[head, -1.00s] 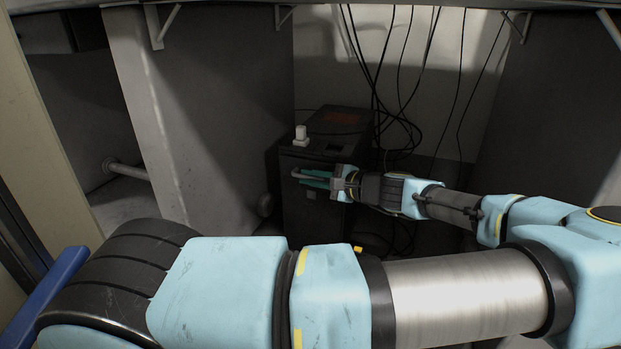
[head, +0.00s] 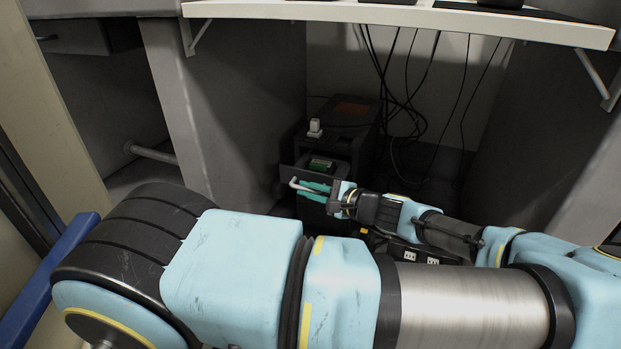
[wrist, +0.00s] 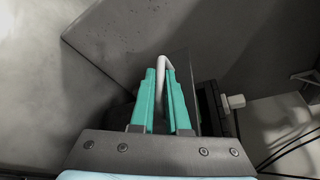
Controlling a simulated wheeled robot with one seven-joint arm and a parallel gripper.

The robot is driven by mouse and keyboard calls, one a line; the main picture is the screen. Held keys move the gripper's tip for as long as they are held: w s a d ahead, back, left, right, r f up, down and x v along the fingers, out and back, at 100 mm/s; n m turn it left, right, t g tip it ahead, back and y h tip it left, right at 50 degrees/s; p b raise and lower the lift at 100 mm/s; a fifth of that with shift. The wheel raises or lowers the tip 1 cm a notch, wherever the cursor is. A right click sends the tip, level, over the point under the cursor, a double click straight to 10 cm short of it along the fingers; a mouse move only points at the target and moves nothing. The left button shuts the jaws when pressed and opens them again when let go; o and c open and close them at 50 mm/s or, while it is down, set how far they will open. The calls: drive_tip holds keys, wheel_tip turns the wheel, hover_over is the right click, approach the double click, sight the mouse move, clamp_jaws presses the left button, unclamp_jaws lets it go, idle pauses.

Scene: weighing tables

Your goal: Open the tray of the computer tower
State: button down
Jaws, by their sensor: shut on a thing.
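The dark computer tower (head: 352,112) stands on the floor under the white table. Its tray (head: 287,172) is pulled out of the front, with a green item (head: 320,165) visible inside. The grey bar handle (head: 296,187) is on the tray's front; it also shows in the wrist view (wrist: 163,61). My gripper (head: 312,188) is shut on the handle, with its teal fingers either side of the bar in the wrist view (wrist: 161,85). Part of the tray front is hidden behind my gripper.
A power strip (head: 420,256) lies below my forearm. A grey panel (head: 225,110) stands to the left, the white tabletop (head: 400,14) above.

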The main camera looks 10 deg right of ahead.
drive_tip(key=s, duration=0.1)
drive_tip(key=s+a+p, duration=0.1)
drive_tip(key=s, duration=0.1)
drive_tip(key=shift+s+a+f+p, duration=0.2)
drive_tip(key=shift+s+a+p, duration=0.1)
drive_tip(key=shift+p, duration=0.1)
drive_tip(key=c, duration=1.2)
unclamp_jaws()
drive_tip(key=shift+r, duration=0.1)
drive_tip(key=p+v, duration=0.3)
drive_tip(key=v, duration=0.7)
drive_tip(key=shift+s+d+p, duration=0.25)
drive_tip(key=shift+s+p, duration=0.1)
drive_tip(key=shift+p, duration=0.05)
